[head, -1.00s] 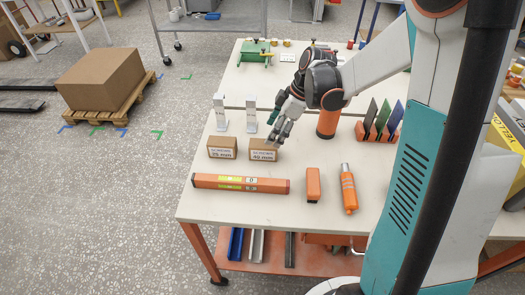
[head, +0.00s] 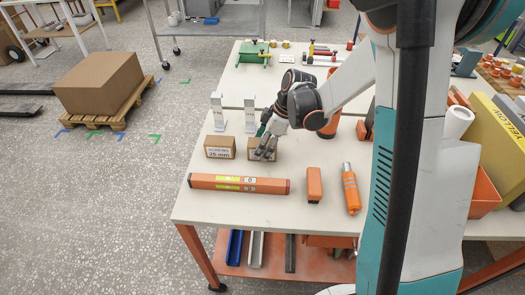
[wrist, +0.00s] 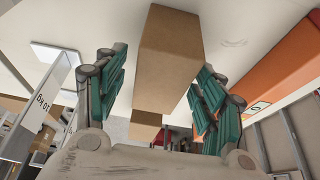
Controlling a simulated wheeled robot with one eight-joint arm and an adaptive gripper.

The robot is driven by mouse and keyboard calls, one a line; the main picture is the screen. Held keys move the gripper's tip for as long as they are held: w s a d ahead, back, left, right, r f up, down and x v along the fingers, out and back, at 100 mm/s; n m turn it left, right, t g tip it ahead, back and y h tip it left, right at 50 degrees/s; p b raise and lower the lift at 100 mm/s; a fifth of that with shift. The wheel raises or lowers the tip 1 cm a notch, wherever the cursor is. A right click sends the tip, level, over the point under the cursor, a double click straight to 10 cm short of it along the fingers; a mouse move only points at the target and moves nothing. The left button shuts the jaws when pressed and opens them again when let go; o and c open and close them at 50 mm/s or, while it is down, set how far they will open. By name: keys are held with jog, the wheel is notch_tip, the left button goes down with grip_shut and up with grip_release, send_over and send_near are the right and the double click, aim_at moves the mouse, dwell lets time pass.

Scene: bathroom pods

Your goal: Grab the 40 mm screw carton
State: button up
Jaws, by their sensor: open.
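The 40 mm screw carton (head: 253,146) is a small brown box on the white table. My gripper (head: 266,149) is at its right side, with fingers in front of the carton that hide its label. In the wrist view the carton (wrist: 168,60) lies between the two green-padded fingers of my gripper (wrist: 160,85). The fingers are open, with a gap showing on the left side; on the right the finger is close to the carton, and I cannot tell if it touches. The similar 25 mm carton (head: 219,147) stands just to the left.
Two white upright stands (head: 250,113) are behind the cartons. An orange spirit level (head: 238,184) lies in front of them.

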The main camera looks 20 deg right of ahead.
jog(key=shift+f, duration=0.2)
dwell(0.5)
jog(key=c, duration=1.4)
jog(key=shift+r, duration=0.15)
